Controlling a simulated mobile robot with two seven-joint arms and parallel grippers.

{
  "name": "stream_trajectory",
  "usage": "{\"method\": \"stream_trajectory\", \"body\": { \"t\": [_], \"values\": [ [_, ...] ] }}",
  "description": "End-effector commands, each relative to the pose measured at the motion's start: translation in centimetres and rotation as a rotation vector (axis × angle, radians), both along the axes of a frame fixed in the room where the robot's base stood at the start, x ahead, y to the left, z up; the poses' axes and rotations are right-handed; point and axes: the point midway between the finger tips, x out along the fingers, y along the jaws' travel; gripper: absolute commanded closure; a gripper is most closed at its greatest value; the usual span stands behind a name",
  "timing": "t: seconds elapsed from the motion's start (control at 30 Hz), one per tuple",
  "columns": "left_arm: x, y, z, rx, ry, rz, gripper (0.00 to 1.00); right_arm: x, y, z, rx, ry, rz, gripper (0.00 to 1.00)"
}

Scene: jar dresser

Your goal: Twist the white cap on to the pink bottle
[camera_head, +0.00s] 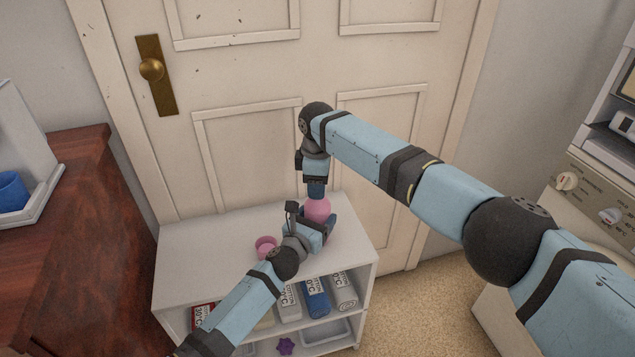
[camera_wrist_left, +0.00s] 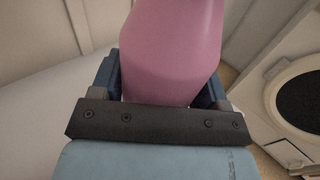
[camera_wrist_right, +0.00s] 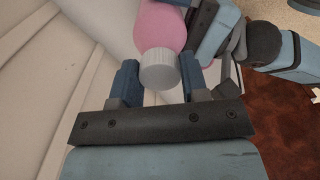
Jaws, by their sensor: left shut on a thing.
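My left gripper (camera_head: 324,226) is shut on the pink bottle (camera_head: 318,208), with a finger on each side of it. The bottle fills the middle of the left wrist view (camera_wrist_left: 172,50). The white cap (camera_wrist_right: 160,70) sits at the end of the pink bottle in the right wrist view; the thread is hidden, so its seating cannot be told. My right gripper (camera_wrist_right: 161,80) points down over the bottle, its fingers on both sides of the cap and about a cap's width apart. Whether they press on it cannot be told. The cap is hidden in the head view.
A small pink cup (camera_head: 265,246) stands on the white cabinet (camera_head: 190,262), left of the bottle. Several labelled containers (camera_head: 315,296) fill the shelf below. A door (camera_head: 240,140) rises behind. A dark wooden dresser (camera_head: 75,215) is at left and an appliance (camera_head: 590,190) at right.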

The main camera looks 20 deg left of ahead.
Motion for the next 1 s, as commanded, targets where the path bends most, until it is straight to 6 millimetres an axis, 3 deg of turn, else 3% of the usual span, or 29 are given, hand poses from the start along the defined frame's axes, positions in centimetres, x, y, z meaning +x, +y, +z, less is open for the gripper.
{"method": "stream_trajectory", "body": {
  "t": [0.03,0.1,0.13,0.37,0.7,0.87,0.9,1.0],
  "values": [
    [0.01,-0.01,0.03,0.0,0.0,0.0,0.98,-0.01,0.01,0.01,0.0,0.0,0.0,0.7],
    [0.01,-0.01,0.03,0.0,0.0,0.0,0.98,-0.01,0.01,0.01,0.0,0.0,0.0,0.86],
    [0.01,0.0,0.03,0.0,0.0,0.0,0.98,-0.01,0.0,0.01,0.0,0.0,0.0,0.9],
    [0.01,0.0,0.02,0.0,0.0,0.0,0.98,-0.07,0.05,-0.04,0.001,0.002,-0.05,0.9],
    [0.01,0.01,0.02,0.0,0.0,0.0,0.98,-0.13,0.14,-0.09,0.002,0.005,-0.671,0.9],
    [0.01,0.01,0.02,0.0,0.0,0.0,0.98,-0.08,0.08,-0.06,0.0,0.002,-0.711,0.9],
    [0.01,0.01,0.02,0.0,0.0,0.0,0.98,-0.08,0.08,-0.05,0.0,0.002,-0.711,0.6],
    [0.02,0.0,0.03,0.0,0.0,0.0,0.98,-0.06,0.07,-0.06,0.0,0.001,-0.71,0.37]
  ]
}}
